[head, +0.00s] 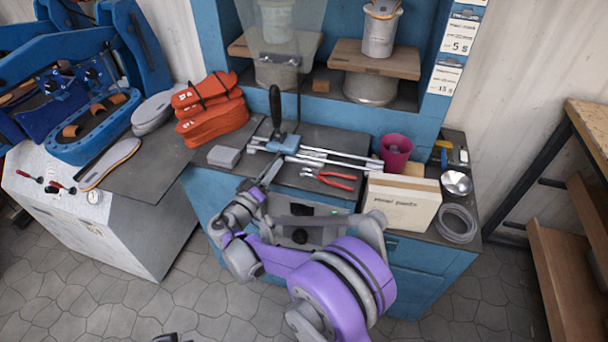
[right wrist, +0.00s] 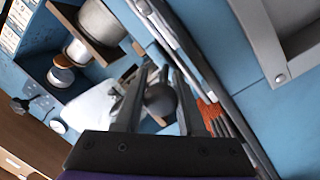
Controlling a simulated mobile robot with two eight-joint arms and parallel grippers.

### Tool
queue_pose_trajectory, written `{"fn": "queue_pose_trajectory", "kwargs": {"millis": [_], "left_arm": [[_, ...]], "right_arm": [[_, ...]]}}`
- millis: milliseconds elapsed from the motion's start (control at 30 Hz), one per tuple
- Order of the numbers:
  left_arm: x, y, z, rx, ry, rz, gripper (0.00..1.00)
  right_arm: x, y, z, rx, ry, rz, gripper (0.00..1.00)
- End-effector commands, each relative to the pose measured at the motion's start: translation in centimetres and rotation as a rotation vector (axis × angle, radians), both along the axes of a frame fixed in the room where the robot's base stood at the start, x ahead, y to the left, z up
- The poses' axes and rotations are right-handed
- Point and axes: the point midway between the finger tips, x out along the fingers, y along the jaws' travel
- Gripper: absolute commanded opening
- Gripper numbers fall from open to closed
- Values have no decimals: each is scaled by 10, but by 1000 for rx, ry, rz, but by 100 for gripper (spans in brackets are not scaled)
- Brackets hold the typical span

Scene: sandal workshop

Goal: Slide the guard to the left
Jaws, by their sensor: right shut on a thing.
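The guard (head: 283,22) is a clear panel in front of the shelves at the top middle of the head view. A dark bracket runs along its lower edge. Below it a black handle (head: 275,104) stands upright on a pale blue block on metal rails (head: 335,158). My right gripper (head: 271,172) reaches up to the block from the front. In the right wrist view a dark rounded knob (right wrist: 160,98) sits between its fingers, which are shut on it. A small dark part at the bottom edge of the head view looks like my left gripper (head: 172,338), mostly cut off.
Pots stand on wooden shelves (head: 375,60) behind.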

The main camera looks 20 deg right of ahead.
Motion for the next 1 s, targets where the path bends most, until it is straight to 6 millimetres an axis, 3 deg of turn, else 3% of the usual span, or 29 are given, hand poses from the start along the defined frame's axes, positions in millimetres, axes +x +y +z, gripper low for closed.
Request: {"fn": "queue_pose_trajectory", "kwargs": {"millis": [100, 300, 833, 867, 933, 1000], "left_arm": [[0, 0, 1, 0, 0, 0, 0], [0, 0, 2, 0, -1, 0, 0], [0, 0, 3, 0, -1, 0, 0], [0, 0, 3, 0, -1, 0, 0], [0, 0, 3, 0, -1, 0, 0], [0, 0, 3, 0, -1, 0, 0]], "right_arm": [[15, 26, -1, 3, 0, 4, 0], [30, 50, -1, 2, 1, 4, 0], [37, 61, 0, 0, 0, 7, 0], [37, 61, 0, 0, 0, 7, 41], [37, 61, 0, 0, 0, 7, 51], [37, 60, 0, 0, 0, 6, 51]]}}
